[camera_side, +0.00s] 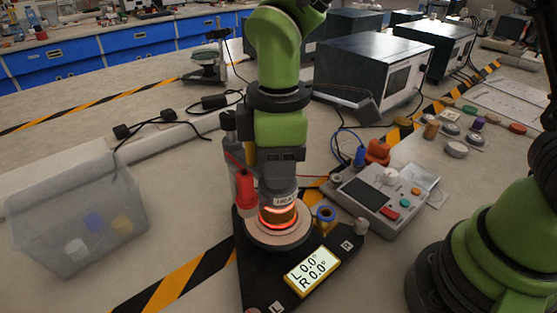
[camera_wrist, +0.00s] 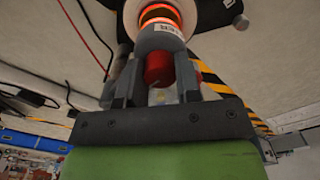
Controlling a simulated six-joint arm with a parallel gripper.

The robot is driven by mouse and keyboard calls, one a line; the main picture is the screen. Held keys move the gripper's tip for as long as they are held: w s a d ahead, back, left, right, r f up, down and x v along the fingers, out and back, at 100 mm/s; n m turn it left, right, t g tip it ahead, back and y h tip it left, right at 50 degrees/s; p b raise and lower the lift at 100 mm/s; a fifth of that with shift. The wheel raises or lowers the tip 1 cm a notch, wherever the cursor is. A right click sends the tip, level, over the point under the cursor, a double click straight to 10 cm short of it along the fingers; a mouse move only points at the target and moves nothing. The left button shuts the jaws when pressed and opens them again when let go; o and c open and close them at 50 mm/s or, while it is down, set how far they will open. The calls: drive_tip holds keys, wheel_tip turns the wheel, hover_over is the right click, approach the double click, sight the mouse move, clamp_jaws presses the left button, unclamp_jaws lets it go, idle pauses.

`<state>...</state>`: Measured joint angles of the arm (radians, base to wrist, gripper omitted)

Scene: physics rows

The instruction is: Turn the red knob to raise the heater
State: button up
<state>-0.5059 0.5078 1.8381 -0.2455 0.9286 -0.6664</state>
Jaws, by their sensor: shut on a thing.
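The red knob (camera_wrist: 158,68) sits between the two dark fingers of my gripper (camera_wrist: 154,78) in the wrist view, just below the grey heater collar. My gripper is shut on it. The heater (camera_side: 278,214) glows orange-red above a pale round plate in the side view, and the glowing ring also shows at the top of the wrist view (camera_wrist: 160,14). In the side view my gripper's dark body is upright at the heater and its fingertips are hard to make out. A red cylinder (camera_side: 245,191) stands left of the heater; I cannot tell if it is the knob.
The black base (camera_side: 255,285) carries a display (camera_side: 312,270) reading L 0.0, R 0.0. A clear bin (camera_side: 85,225) with small coloured pieces stands left. A grey control box (camera_side: 382,198) stands right, near an orange-red object (camera_side: 377,152). Bench between bin and base is clear.

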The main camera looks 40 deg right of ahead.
drive_tip(key=shift+n, duration=0.4)
drive_tip(key=o, duration=0.9)
wheel_tip(320, 180, up, 10)
idle(0.4)
drive_tip(key=s+d+r+m+t, duration=0.1)
drive_tip(key=s+d+m+t, duration=0.1)
drive_tip(key=s+d+m, duration=0.2)
drive_tip(key=s+d+r+m+t+y, duration=0.1)
drive_tip(key=s+d+m+t, duration=0.1)
drive_tip(key=s+d+m, duration=0.2)
drive_tip(key=s+d+r+m+t+y, duration=0.1)
drive_tip(key=s+d+m+t, duration=0.2)
drive_tip(key=m, duration=0.4)
drive_tip(key=shift+s+d+r+m, duration=0.35)
drive_tip(key=shift+s+d, duration=0.25)
drive_tip(key=shift+s, duration=0.2)
